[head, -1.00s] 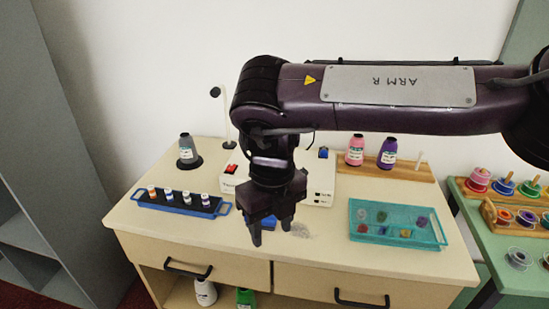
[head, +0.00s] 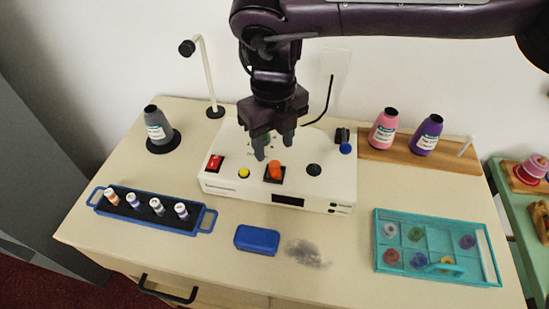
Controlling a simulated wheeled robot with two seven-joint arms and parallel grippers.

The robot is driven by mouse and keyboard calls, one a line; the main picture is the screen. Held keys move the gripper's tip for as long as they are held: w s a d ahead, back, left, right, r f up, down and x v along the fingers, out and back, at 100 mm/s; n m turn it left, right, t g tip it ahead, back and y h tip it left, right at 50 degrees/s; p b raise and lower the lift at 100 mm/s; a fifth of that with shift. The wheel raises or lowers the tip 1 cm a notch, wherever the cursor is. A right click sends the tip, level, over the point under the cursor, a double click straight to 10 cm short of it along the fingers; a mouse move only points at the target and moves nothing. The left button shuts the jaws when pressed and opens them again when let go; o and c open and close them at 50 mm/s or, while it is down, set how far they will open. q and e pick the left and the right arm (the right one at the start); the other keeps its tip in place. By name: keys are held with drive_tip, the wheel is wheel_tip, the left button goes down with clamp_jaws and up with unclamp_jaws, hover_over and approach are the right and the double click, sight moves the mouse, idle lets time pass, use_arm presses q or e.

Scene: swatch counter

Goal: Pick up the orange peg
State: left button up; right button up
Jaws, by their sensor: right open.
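A short orange peg (head: 275,168) stands in a black square on top of the white machine (head: 225,183). My right gripper (head: 274,149) is open and points down, just behind and above the orange peg in the head view. Its two fingers are empty, and I see a small gap between them and the peg; the exact height is hard to tell. A small orange-and-white spool (head: 112,197) also stands in the blue-handled tray (head: 208,221) at left. My left gripper is out of view.
The machine top also bears a red switch (head: 214,163), a yellow button (head: 244,173) and a black knob (head: 313,170). A blue block (head: 257,239) lies in front. A teal divided box (head: 391,268) is at right. Pink (head: 383,130) and purple (head: 427,136) cones stand behind.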

sight(275, 164)
drive_tip(key=shift+s+f, duration=0.15)
drive_tip(key=shift+f, duration=0.35)
wheel_tip(275, 164, down, 4)
drive_tip(key=shift+d+f+p, duration=0.1)
drive_tip(key=shift+f+p, duration=0.15)
drive_tip(key=shift+p, duration=0.4)
drive_tip(key=shift+f, duration=0.25)
clamp_jaws()
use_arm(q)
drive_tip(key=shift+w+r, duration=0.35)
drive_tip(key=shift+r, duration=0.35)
use_arm(e)
drive_tip(key=shift+r, duration=0.1)
